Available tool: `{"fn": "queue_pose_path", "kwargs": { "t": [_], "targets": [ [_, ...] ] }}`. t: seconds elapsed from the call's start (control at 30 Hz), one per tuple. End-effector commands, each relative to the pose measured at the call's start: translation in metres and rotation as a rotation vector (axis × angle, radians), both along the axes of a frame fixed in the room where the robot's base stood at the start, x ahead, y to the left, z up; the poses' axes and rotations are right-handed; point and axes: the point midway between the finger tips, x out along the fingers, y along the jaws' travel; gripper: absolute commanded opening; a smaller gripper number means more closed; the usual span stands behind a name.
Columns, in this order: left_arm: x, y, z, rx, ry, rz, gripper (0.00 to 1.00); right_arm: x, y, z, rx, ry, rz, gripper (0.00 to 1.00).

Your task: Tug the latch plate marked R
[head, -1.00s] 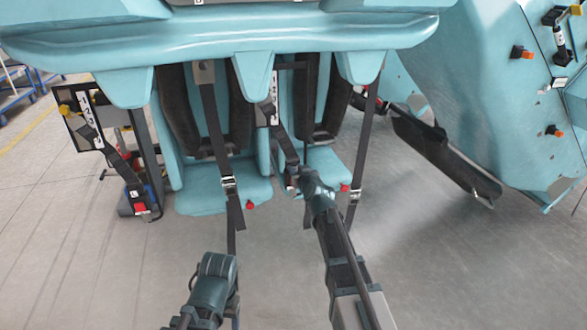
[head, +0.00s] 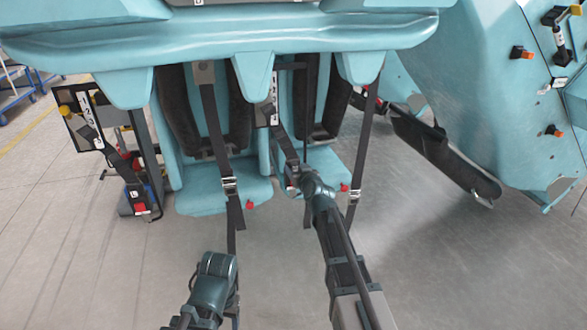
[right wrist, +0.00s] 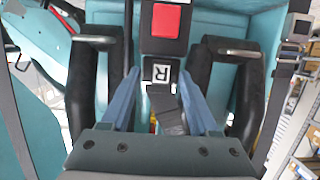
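The latch plate marked R (right wrist: 162,72) is black with a white label. In the right wrist view it sits at the centre, directly below a buckle with a red button (right wrist: 166,20), and a black strap (right wrist: 170,112) runs from its lower end. My right gripper (right wrist: 161,68) has its two blue fingers apart, one on each side of the plate, with a gap visible on the left. In the head view my right gripper (head: 302,178) is at the right seat's front, and the plate there is mostly hidden. My left arm's end shows at bottom centre; its fingers cannot be made out.
A stand with numbered marks (head: 88,120) and an L-marked buckle (head: 135,193) is at left. A teal shell (head: 480,110) stands at right. Floor between is open.

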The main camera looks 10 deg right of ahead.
Motion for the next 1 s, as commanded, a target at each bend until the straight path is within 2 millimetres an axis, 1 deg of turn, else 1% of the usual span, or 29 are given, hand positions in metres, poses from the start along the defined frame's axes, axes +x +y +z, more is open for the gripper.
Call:
{"fn": "queue_pose_path", "kwargs": {
  "t": [0.27,0.37,0.47,0.8,0.9,1.0],
  "targets": [
    [0.0,0.0,0.0,0.0,0.0,0.0,0.64,-0.001,0.001,0.0,0.0,0.002,0.001,0.64],
    [0.0,0.0,0.002,0.0,0.0,0.001,0.64,-0.006,0.0,0.001,0.0,0.002,0.001,0.64],
    [0.0,0.0,0.006,0.001,0.0,0.001,0.64,-0.021,0.0,0.006,0.001,0.002,0.001,0.64],
    [0.0,0.001,0.025,0.004,0.0,0.005,0.64,-0.095,-0.002,0.025,0.001,0.001,0.0,0.64],
    [0.0,0.001,0.029,0.005,0.0,0.006,0.64,-0.112,-0.003,0.029,0.001,0.001,0.0,0.64],
    [0.0,0.001,0.031,0.005,0.0,0.007,0.64,-0.122,-0.004,0.031,0.0,0.001,0.0,0.64]
  ]
}}
